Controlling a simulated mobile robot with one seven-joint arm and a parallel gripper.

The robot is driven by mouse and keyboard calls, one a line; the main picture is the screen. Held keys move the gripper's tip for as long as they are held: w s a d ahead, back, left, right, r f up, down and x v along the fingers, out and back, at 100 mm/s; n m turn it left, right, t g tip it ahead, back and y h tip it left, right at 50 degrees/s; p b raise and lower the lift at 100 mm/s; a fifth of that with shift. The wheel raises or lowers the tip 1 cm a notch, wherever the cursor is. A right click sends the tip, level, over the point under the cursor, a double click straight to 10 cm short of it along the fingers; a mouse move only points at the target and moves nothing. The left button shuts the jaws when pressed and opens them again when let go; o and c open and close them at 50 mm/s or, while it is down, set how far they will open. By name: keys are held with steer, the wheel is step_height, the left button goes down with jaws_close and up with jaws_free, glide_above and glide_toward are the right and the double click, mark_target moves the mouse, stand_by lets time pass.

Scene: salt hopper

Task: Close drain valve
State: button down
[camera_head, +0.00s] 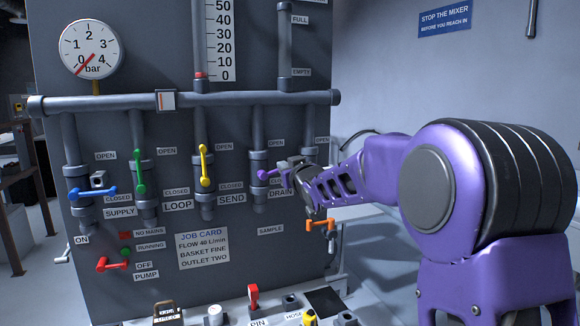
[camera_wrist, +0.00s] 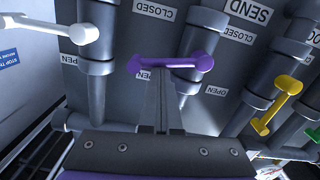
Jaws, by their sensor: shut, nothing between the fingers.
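The drain valve's purple lever (camera_head: 268,174) lies about crosswise to its vertical pipe, left of my gripper, beside the CLOSED and DRAIN labels. In the wrist view, which is upside down, the purple lever (camera_wrist: 190,63) also lies nearly level across the pipe. My gripper (camera_head: 288,168) is in front of the drain pipe. In the wrist view its fingers (camera_wrist: 160,80) are together and empty, with their tips right at the purple lever. I cannot tell if they touch it. My gripper and wrist hide part of the valve in the head view.
A blue lever (camera_head: 92,193) lies crosswise on the supply pipe. The green (camera_head: 140,172) and yellow (camera_head: 204,166) levers stand upright. An orange lever (camera_head: 322,225) is below my wrist. A pale lever (camera_wrist: 55,28) is close by in the wrist view. A horizontal pipe (camera_head: 230,98) runs above.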

steer(key=shift+w+d+f+m, duration=0.1)
steer(key=shift+d+f+m, duration=0.05)
steer(key=shift+f+m, duration=0.3)
steer(key=shift+f, duration=0.15)
stand_by(0.4)
